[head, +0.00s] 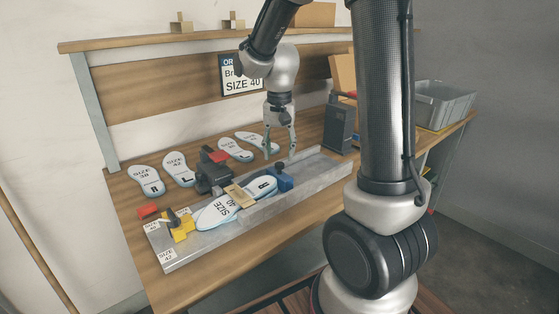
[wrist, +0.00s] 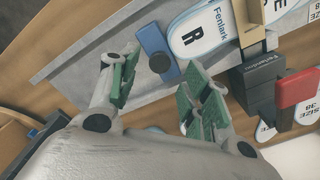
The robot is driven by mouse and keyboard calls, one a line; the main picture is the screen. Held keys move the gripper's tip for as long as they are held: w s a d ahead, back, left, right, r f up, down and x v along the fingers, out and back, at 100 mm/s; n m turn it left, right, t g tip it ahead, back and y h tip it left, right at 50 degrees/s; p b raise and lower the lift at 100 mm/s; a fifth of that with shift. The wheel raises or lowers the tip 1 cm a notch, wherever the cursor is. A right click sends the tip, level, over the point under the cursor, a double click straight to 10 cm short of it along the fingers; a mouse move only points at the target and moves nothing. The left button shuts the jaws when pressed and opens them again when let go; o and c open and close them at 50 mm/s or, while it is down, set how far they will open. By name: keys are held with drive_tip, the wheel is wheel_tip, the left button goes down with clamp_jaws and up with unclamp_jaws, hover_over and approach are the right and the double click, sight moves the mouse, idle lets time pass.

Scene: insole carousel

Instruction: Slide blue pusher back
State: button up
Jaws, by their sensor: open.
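The blue pusher (head: 284,182) sits in the grey metal tray, at the right end of a white-and-blue insole (head: 220,210). In the wrist view the blue pusher (wrist: 152,38) is a blue bar with a round black knob (wrist: 160,63), touching or very close to the tip of the insole (wrist: 197,38) marked R. My gripper (head: 280,156) is open and empty, above the back edge of the tray near the pusher. In the wrist view its green-padded fingers (wrist: 163,75) are spread, with the knob between their tips in the picture; the height gap is unclear.
A tan block (head: 240,195) lies across the insole, beside a dark clamp with a red handle (head: 217,157). A yellow stop (head: 181,226) stands at the tray's left end. More insoles (head: 146,181) lie behind. A dark box (head: 339,126) stands right of my gripper. The tray's (head: 318,166) right end is empty.

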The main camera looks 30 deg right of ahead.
sight(280, 164)
drive_tip(key=shift+f, duration=1.85)
drive_tip(key=shift+c, duration=0.4)
clamp_jaws()
